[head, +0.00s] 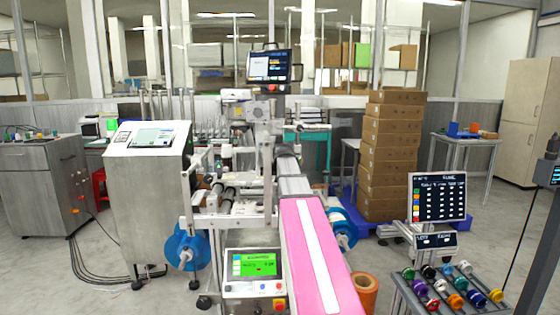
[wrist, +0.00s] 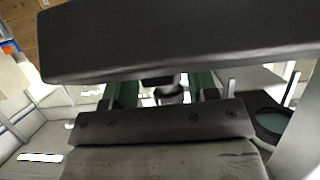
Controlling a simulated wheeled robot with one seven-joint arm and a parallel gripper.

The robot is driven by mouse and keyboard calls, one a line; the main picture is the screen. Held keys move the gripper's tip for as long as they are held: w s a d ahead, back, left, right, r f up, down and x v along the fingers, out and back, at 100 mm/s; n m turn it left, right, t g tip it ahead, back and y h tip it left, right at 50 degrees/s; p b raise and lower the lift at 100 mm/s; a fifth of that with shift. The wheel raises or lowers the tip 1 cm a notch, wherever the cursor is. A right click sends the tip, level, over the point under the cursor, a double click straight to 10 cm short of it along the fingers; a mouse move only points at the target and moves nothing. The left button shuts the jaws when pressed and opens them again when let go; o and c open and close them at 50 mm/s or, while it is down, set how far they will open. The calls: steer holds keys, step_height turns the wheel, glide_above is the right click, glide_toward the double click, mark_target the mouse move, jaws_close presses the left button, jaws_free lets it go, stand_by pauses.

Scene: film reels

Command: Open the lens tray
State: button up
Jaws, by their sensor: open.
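No thing that I can clearly name as the lens tray shows in either view. In the wrist view, my gripper (wrist: 168,92) appears as a dark upper jaw and a grey lower jaw with bolts, a gap between them. It is open, and I see nothing held in it. Behind the gap are dark green parts and a round grey piece, partly hidden by the jaws. My gripper does not show in the head view.
A machine with a pink belt (head: 312,255) and a green screen (head: 258,264) stands in the middle. A steel cabinet (head: 150,195) is at left. A rack of coloured spools (head: 457,284) is at lower right. Stacked cartons (head: 390,150) stand behind.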

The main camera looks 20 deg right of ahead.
jaws_close()
steer(key=s+a, duration=0.2)
steer(key=s, duration=0.5)
jaws_free()
steer(key=v, duration=1.1)
steer(key=shift+f, duration=0.1)
